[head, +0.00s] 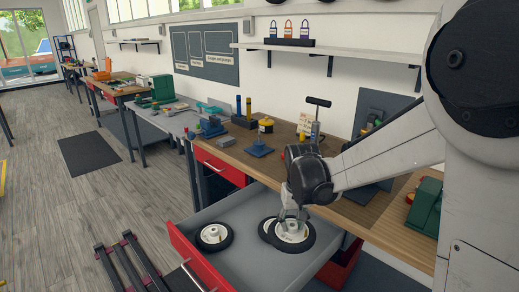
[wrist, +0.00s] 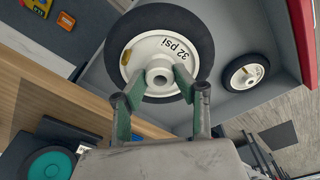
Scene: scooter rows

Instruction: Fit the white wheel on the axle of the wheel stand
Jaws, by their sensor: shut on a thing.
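The white wheel (head: 291,237) with a black tyre is at the open drawer in the head view. My gripper (head: 292,214) comes down on it from above. In the wrist view the white wheel (wrist: 145,48) is marked "32 PSI", and the green fingers of my gripper (wrist: 159,80) close on its hub from both sides. I cannot tell whether the wheel rests on the drawer floor or is slightly lifted. A blue-based stand (head: 258,149) with a short post is on the bench; I cannot tell whether it is the wheel stand or see an axle.
The grey drawer (head: 245,262) has a red front and stands open below the wooden bench (head: 281,133). A T-handled tool (head: 318,103) stands on the bench.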

